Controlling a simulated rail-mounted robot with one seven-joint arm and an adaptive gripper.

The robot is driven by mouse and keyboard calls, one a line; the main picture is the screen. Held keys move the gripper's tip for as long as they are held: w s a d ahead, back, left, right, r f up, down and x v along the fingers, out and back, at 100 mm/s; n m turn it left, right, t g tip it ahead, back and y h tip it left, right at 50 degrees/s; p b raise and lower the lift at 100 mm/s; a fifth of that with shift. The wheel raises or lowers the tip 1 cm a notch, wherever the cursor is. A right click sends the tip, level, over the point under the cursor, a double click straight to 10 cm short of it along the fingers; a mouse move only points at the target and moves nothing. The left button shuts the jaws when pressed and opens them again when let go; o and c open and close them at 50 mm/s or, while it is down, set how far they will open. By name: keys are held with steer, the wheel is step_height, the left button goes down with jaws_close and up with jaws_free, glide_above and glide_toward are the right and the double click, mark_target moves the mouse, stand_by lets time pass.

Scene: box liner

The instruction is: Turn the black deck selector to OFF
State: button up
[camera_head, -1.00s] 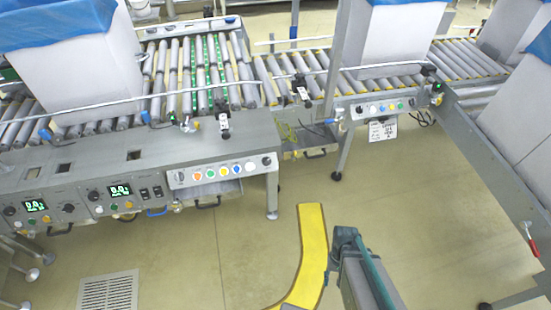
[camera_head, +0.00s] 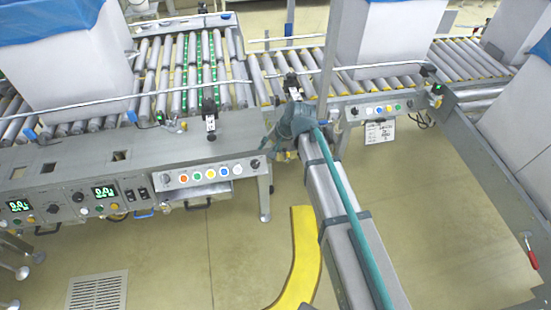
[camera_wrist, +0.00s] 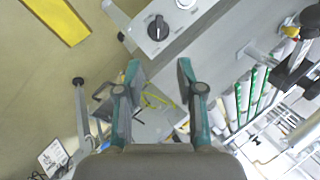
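A black rotary selector (camera_head: 255,163) sits at the right end of the light grey button panel (camera_head: 203,184) on the conveyor's front. In the wrist view the black selector (camera_wrist: 158,27) stands on its plate beyond the fingertips, with a pale pointer mark on it. I cannot read any label by it. My gripper (camera_wrist: 159,66) is open and empty, its two teal fingers apart. In the head view my gripper end (camera_head: 278,138) is near the panel's right end, partly hidden by my wrist. It appears apart from the selector.
Coloured buttons (camera_head: 210,172) line the panel left of the selector. Two green displays (camera_head: 104,192) and more black knobs lie farther left. A second button panel (camera_head: 378,109) is on the right conveyor. A thin upright post stands behind my arm.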

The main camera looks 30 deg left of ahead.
mark_target(257, 162)
steer(key=shift+m, duration=0.6)
steer(key=p+x, duration=0.1)
steer(key=x, duration=1)
steer(key=shift+d+f, duration=0.1)
jaws_close()
